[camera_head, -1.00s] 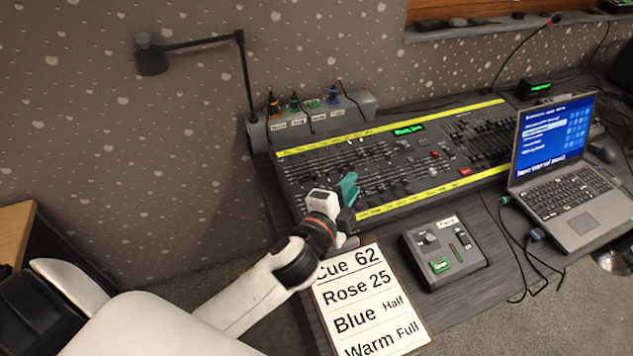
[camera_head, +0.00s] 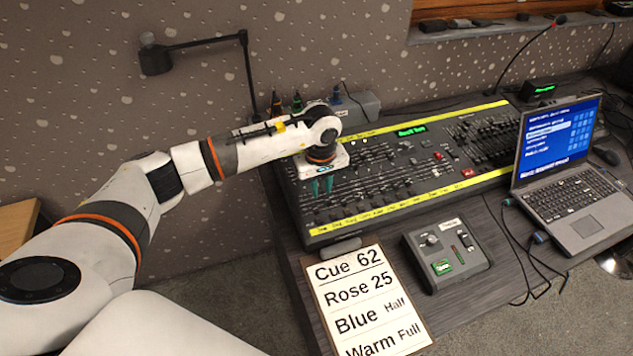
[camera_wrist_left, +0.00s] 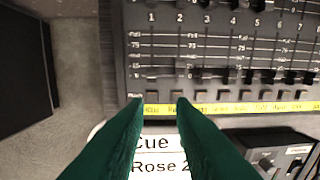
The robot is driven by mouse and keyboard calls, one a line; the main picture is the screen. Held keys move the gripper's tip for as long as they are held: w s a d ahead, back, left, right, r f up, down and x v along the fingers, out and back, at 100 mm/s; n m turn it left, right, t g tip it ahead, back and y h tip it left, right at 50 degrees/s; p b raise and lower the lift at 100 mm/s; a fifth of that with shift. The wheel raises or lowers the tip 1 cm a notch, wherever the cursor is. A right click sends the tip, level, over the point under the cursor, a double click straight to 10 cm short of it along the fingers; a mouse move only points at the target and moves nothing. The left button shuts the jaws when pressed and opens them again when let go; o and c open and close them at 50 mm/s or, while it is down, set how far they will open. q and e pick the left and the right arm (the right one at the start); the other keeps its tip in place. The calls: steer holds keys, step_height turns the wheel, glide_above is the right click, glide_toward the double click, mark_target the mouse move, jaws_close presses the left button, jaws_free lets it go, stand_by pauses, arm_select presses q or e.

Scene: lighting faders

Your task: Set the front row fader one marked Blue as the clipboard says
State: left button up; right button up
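The lighting desk (camera_head: 400,160) carries rows of black faders and a yellow label strip along its front edge, which also shows in the left wrist view (camera_wrist_left: 230,108). Its labels are too small to read surely. In the wrist view, numbers and level scales mark the front row faders (camera_wrist_left: 205,74); fader one's column is leftmost. The clipboard (camera_head: 366,301) reads Cue 62, Rose 25, Blue Half, Warm Full. My left gripper (camera_head: 321,186) points down over the desk's left front part. Its green fingertips (camera_wrist_left: 160,103) are apart with nothing between them. My right gripper is out of view.
A small control box (camera_head: 445,254) stands right of the clipboard. An open laptop (camera_head: 560,185) stands at the right with cables beside it. A lamp arm (camera_head: 200,42) rises behind the desk at the left. The table front between clipboard and box is narrow.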

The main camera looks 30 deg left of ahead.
mark_target(315, 208)
arm_select(q)
steer(key=shift+w+a+f+y+b, duration=0.1)
steer(key=shift+a+f+y+b, duration=0.2)
steer(key=shift+a+f+b, duration=0.4)
steer(key=f+b, duration=0.2)
steer(key=f, duration=0.1)
steer(key=f+b, duration=0.2)
steer(key=f, duration=0.1)
steer(key=shift+w+a+f, duration=0.1)
steer(key=shift+w+a, duration=0.05)
steer(key=shift+w, duration=0.05)
steer(key=shift+f+b, duration=0.55)
steer(key=shift+b, duration=0.2)
steer(key=c, duration=0.4)
steer(key=shift+a, duration=0.1)
steer(key=shift+c, duration=0.3)
